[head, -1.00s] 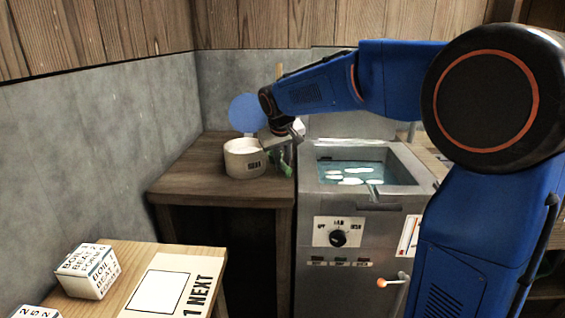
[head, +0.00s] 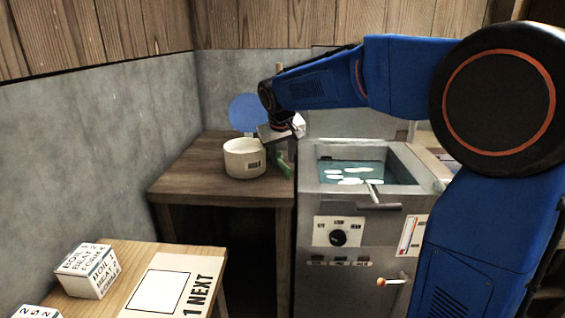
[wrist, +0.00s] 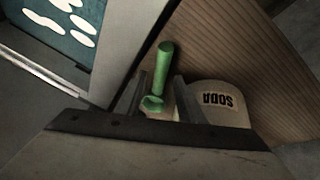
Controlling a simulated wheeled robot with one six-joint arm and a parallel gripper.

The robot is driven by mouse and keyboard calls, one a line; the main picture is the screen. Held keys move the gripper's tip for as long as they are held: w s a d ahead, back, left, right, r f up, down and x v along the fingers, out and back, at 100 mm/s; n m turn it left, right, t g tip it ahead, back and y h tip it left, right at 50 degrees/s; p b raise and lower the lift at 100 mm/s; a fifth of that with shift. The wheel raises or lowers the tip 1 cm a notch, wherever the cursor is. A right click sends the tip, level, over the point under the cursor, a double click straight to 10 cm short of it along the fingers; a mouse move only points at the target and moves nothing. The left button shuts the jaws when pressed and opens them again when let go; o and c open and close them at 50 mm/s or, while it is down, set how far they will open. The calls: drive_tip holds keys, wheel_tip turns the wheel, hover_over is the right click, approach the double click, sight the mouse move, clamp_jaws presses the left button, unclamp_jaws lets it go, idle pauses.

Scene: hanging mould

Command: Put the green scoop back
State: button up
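The green scoop (head: 284,166) is at the right edge of the wooden side table, just right of the white tub (head: 244,160). In the wrist view the scoop (wrist: 164,62) shows between and beyond my fingers, its handle pointing away. My gripper (head: 281,146) is above the scoop, pointing down. In the wrist view my gripper (wrist: 160,84) has its fingers apart, with a gap beside the scoop. The tub (wrist: 222,100) carries a SODA label and is close beside the right finger. The scoop's lower end is partly hidden, and I cannot tell whether a finger touches it.
A metal vat (head: 350,190) with liquid and white floating pieces stands right of the side table (head: 185,180). A blue disc (head: 244,112) is behind the tub. A lettered block (head: 88,270) sits on the front-left bench (head: 135,290). The side table's left part is clear.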

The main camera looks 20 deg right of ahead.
drive_tip(key=v, duration=1)
drive_tip(key=s+d+f, duration=0.3)
drive_tip(key=s, duration=0.6)
drive_tip(key=s+d+f, duration=0.3)
drive_tip(key=s, duration=0.6)
drive_tip(key=s+d+f, duration=0.1)
drive_tip(key=s+f, duration=0.5)
drive_tip(key=s, duration=0.3)
drive_tip(key=s+d+f+m+y, duration=0.1)
drive_tip(key=s+f, duration=0.6)
drive_tip(key=s, duration=0.2)
drive_tip(key=shift+d+m+y, duration=0.3)
drive_tip(key=shift+d, duration=0.05)
